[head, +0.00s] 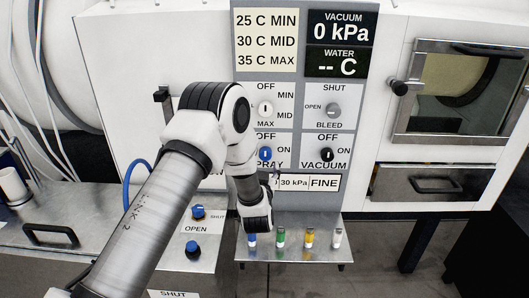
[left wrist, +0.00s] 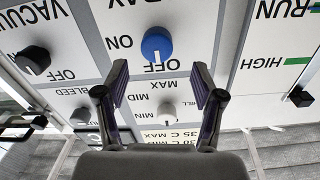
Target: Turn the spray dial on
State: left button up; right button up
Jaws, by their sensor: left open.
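The blue spray dial (head: 265,155) sits on the grey and white control panel, partly above my left wrist in the head view. Its white mark points up to OFF, with ON to its right. In the left wrist view, which is upside down, the blue dial (left wrist: 156,43) lies just beyond the fingertips, roughly centred between them, its mark toward OFF. My left gripper (left wrist: 160,72) is open and empty, apart from the dial. In the head view the left gripper (head: 271,181) is mostly hidden by my wrist, below the dial. My right gripper is not in view.
The black vacuum dial (head: 327,155) is right of the spray dial. A white temperature dial (head: 265,109) and a grey shut/bleed dial (head: 333,111) are above. A metal shelf (head: 310,254) below bears several small coloured vials.

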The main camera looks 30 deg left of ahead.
aim_at(266, 156)
pick_arm(q)
jog(key=p+x, duration=0.2)
jog(key=x, duration=0.5)
jog(key=shift+w+d, duration=0.1)
jog(key=shift+d, duration=0.1)
jog(key=shift+w+a+f, duration=0.1)
jog(key=shift+a+f, duration=0.05)
jog(key=c, duration=1.1)
